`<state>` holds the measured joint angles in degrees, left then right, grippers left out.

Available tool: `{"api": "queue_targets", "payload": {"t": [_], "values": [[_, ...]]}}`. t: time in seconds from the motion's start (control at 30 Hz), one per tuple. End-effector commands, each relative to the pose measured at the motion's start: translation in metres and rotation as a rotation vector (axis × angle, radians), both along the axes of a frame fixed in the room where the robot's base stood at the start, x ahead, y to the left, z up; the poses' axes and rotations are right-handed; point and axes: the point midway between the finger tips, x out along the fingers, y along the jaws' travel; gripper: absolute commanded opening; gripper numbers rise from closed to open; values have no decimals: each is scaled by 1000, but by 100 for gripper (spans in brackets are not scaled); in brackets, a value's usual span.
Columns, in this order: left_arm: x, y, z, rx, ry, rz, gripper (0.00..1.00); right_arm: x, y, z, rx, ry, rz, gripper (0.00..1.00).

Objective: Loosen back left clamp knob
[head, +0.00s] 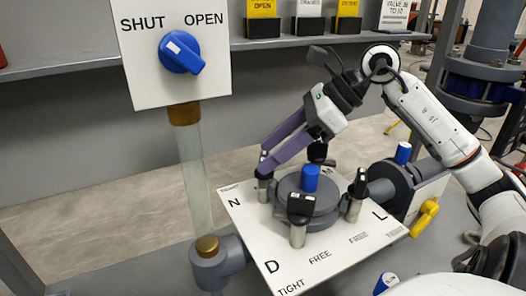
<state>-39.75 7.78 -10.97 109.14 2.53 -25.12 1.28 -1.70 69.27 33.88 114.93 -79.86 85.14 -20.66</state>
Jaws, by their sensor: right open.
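A round grey filter housing (290,187) with a blue cap (311,178) on top sits on a white plate (248,217). Black-topped clamp knobs on metal posts stand around it. The back left clamp knob (264,173) is by the letter N. The others are a front knob (301,206), a right knob (358,187) and a back right knob (317,152). My right gripper (267,158) has purple fingers and comes down from the upper right. Its open fingertips are at the back left knob and partly hide it; contact is unclear. My left gripper is out of view.
A white SHUT/OPEN panel with a blue valve handle (181,53) stands on a clear pipe (199,180) at left. The plate carries FREE and TIGHT marks. A yellow lever (425,218) and a blue-capped fitting (403,153) are at right. A shelf (290,41) runs behind.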

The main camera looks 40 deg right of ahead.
Motion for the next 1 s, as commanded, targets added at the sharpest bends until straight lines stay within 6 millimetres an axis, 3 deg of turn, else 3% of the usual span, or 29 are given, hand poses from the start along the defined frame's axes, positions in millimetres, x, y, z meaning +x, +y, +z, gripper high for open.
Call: {"api": "queue_targets", "payload": {"t": [0.2, 0.53, 0.77, 0.87, 1.0], "values": [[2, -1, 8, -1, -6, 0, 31, 12, 11, -15, 1, 1, 0, 55], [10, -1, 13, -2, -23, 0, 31, 14, 12, -19, 0, 0, 0, 55], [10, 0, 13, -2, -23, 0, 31, 14, 12, -19, 0, 0, 0, 16], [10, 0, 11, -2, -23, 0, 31, 14, 12, -19, 0, 0, -3, 14], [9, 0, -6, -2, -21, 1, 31, 14, 12, -24, -6, -1, -54, 14]]}}
